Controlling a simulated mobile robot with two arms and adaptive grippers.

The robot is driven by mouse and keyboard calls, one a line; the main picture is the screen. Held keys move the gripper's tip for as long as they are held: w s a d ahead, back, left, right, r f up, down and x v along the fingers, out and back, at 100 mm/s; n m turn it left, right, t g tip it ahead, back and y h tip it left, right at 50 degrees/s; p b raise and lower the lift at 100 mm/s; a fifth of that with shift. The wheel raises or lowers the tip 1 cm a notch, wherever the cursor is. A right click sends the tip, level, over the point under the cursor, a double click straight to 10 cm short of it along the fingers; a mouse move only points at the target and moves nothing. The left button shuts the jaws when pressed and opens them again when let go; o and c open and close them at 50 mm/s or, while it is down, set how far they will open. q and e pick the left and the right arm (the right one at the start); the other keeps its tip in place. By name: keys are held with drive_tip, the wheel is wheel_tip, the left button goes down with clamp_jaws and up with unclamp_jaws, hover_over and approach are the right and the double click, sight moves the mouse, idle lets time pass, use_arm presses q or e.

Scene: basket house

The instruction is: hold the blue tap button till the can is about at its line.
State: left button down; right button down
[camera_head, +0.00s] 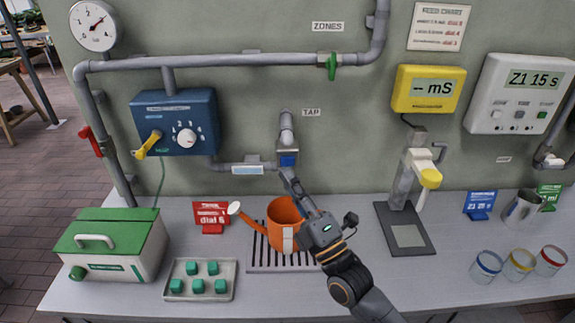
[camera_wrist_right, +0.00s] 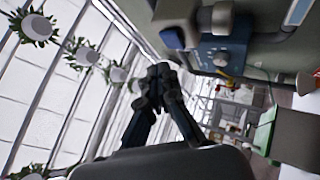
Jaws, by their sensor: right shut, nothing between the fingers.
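The tap (camera_head: 286,128) comes out of the wall above the bench, and its blue button (camera_head: 288,160) faces front. My right gripper (camera_head: 288,173) is shut and empty, with its fingertips just below or at the button; I cannot tell whether they press it. The shut fingers also show in the right wrist view (camera_wrist_right: 157,76). The orange watering can (camera_head: 282,211) stands upright on the drain grate under the tap, partly behind my right gripper. A pale strip (camera_head: 288,240) runs down its front. The water level and any stream are not visible. My left gripper is out of view.
A red sign (camera_head: 210,216) and a tray (camera_head: 176,296) of green cubes stand left of the grate (camera_head: 258,262). A green-lidded box (camera_head: 110,245) is farther left. A dispenser stand (camera_head: 418,243) and several jars are to the right.

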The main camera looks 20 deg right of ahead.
sight(287, 161)
drive_tip(key=shift+w+d, duration=0.2)
drive_tip(key=shift+w, duration=0.45)
idle(1.0)
drive_tip(key=shift+w+d, duration=0.1)
drive_tip(key=shift+w, duration=0.3)
drive_tip(key=shift+w+d, duration=0.1)
drive_tip(key=shift+w, duration=0.25)
idle(5.6)
